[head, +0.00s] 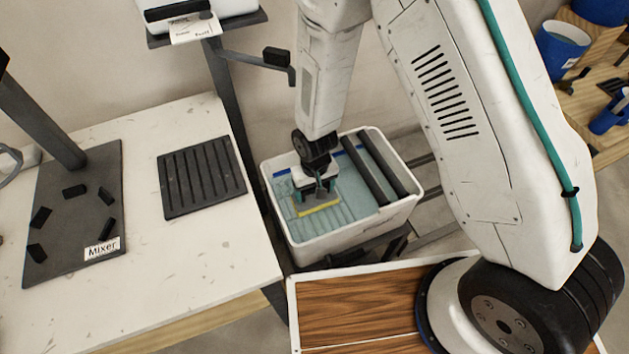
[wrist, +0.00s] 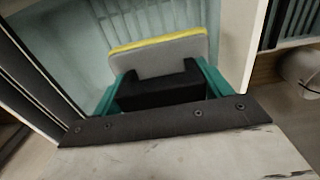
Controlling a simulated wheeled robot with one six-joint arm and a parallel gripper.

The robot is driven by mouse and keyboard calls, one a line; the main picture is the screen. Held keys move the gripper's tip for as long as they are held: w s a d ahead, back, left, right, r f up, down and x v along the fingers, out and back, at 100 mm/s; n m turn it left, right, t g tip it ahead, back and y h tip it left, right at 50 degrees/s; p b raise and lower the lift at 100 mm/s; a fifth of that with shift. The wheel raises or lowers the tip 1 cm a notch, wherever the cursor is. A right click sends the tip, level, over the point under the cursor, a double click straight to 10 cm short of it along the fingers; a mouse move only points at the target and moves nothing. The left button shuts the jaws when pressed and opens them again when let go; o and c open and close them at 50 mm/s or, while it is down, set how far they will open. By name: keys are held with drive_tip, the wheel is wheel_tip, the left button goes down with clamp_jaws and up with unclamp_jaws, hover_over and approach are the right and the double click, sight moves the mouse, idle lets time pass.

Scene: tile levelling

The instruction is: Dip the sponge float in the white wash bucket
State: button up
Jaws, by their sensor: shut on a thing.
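The white wash bucket (head: 350,232) stands on a low stand at the middle of the head view, with bluish water (head: 360,192) inside. My gripper (head: 317,186) is inside the bucket's opening, on its left side. It is shut on the dark handle (wrist: 160,88) of the sponge float, with a teal finger on each side. The float's grey plate and yellow sponge edge (wrist: 158,43) show in the wrist view; the yellow edge (head: 319,208) also shows in the head view, low in the bucket. I cannot tell how deep the sponge sits in the water.
Dark rollers (head: 380,165) span the bucket's right part. A white table (head: 190,260) with a ribbed black mat (head: 202,177) and the mixer base (head: 75,220) stands at left. A post with a side arm rises behind the bucket's left. A blue bucket (head: 562,45) stands at upper right.

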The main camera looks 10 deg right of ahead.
drive_tip(key=shift+f, duration=4.35)
drive_tip(key=shift+r, duration=9.8)
